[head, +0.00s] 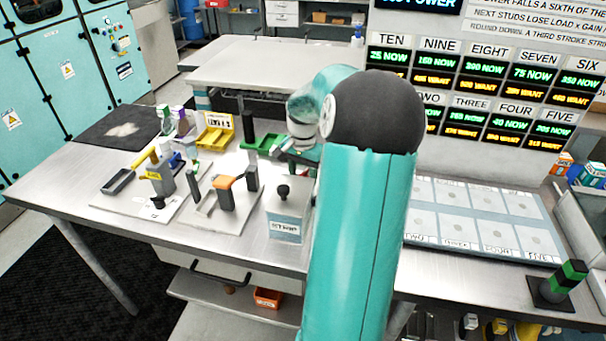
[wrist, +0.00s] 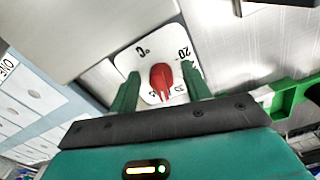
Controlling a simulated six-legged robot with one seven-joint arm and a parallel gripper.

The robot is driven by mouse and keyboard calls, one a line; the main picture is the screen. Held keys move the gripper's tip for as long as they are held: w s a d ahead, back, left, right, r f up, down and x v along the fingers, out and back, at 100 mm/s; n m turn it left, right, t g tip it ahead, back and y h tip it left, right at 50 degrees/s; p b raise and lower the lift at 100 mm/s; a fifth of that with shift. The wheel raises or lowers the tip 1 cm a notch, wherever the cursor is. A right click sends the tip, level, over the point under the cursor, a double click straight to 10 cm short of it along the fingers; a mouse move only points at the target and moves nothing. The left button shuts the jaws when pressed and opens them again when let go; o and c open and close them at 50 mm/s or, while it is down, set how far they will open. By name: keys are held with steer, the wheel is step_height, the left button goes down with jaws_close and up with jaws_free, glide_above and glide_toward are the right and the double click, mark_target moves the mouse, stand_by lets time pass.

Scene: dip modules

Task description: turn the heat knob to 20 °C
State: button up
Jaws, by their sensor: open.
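The heat knob (wrist: 161,76) is red and sits on a white dial plate (wrist: 147,57) in the wrist view. The plate carries a "°C" mark at its upper left and "20" at its upper right. Other marks lower on the plate are partly hidden and too small to read surely. I cannot tell which mark the knob points at. My gripper (wrist: 161,73) is open, with one dark green finger on each side of the knob and gaps showing. In the head view my arm hides the knob and dial.
A green tray (wrist: 290,97) lies right of the fingers in the wrist view. In the head view, a grey box marked "STRIP" (head: 286,228), an orange-topped post (head: 224,192) and a yellow tray (head: 216,133) stand on the bench left of my arm.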

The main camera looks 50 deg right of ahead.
steer(key=c, duration=1)
